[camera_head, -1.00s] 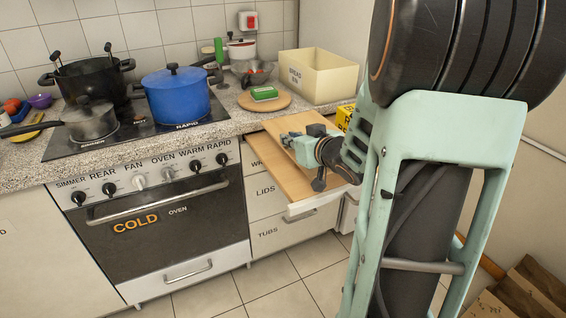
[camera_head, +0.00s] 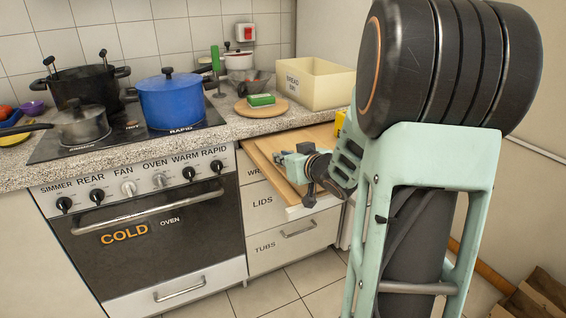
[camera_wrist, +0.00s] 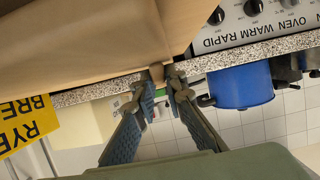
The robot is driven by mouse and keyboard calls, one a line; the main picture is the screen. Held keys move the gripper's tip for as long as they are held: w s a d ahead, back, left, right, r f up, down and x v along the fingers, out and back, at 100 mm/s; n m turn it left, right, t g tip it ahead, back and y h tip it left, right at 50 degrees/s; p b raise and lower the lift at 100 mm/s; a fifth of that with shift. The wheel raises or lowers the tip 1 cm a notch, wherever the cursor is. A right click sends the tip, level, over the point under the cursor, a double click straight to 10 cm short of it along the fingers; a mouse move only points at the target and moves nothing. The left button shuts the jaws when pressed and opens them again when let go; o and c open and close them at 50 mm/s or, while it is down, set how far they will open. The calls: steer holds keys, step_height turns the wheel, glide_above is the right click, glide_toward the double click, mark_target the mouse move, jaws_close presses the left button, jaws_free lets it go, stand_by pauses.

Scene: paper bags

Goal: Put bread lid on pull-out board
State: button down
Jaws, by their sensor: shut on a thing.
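The bread lid (camera_head: 271,150), a flat pale wooden panel, is over the wooden pull-out board (camera_head: 273,183) below the counter. My gripper (camera_head: 281,158) is shut on the lid's small knob, and my wrist hides the right part of both. In the wrist view the lid (camera_wrist: 80,45) fills the upper left, with its knob between the fingertips of my gripper (camera_wrist: 161,78). I cannot tell whether the lid touches the board. The cream bread bin (camera_head: 318,87) stands open on the counter behind.
A round wooden board (camera_head: 262,110) with a green-topped item sits on the counter. A blue pot (camera_head: 178,101) stands on the hob at left.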

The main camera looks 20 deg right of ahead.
steer(key=shift+f, duration=0.1)
steer(key=c, duration=2)
jaws_free()
steer(key=shift+o, duration=0.2)
steer(key=shift+r, duration=0.2)
steer(key=shift+s+r, duration=0.15)
steer(key=shift+s, duration=0.2)
step_height(320, 180, up, 4)
steer(key=p, duration=0.4)
glide_above(304, 187)
steer(key=shift+w, duration=0.4)
steer(key=shift+s, duration=0.4)
